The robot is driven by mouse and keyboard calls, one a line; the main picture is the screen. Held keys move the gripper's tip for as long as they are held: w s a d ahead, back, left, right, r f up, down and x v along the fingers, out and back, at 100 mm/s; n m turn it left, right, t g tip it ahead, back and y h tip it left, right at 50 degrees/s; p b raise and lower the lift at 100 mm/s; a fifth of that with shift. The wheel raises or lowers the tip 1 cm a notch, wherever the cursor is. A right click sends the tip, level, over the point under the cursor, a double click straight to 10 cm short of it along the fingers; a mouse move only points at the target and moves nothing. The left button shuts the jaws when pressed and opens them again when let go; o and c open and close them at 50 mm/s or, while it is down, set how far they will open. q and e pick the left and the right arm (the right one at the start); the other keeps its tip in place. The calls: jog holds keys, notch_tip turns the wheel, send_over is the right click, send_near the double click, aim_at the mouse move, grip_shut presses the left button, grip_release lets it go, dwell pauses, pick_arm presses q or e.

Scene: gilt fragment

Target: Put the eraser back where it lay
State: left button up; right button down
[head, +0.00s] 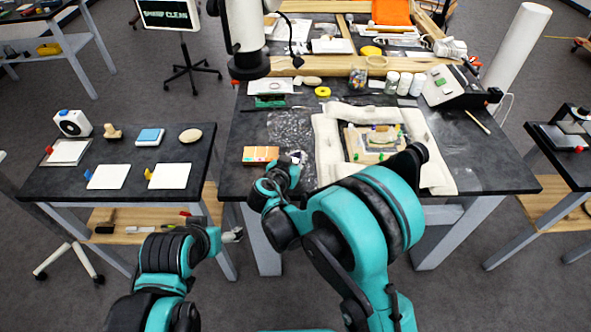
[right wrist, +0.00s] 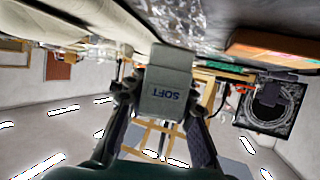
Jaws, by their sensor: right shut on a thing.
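My right gripper (head: 287,176) is over the front of the middle dark table (head: 230,143). In the right wrist view its two fingers (right wrist: 163,98) are shut on the eraser, a grey block (right wrist: 168,72) marked "SOFT". The eraser is near the tabletop, by crumpled clear film (right wrist: 190,25); whether it touches the table I cannot tell. In the head view the eraser is mostly hidden by the gripper. My left gripper (head: 222,238) is low at the gap between the tables; its fingers are not clear.
A white padded frame (head: 327,150) around a gilt fragment (head: 372,140) is close on the right. Clear film (head: 292,128) lies behind. The left table (head: 125,165) holds white cards and small blocks.

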jog(key=shift+w+a+f, duration=0.2)
jog(key=shift+a+f, duration=0.2)
jog(key=shift+a, duration=0.05)
notch_tip(320, 180, down, 4)
jog(key=shift+r+b, duration=0.1)
jog(key=shift+b, duration=0.95)
jog(key=c, duration=1.3)
grip_release()
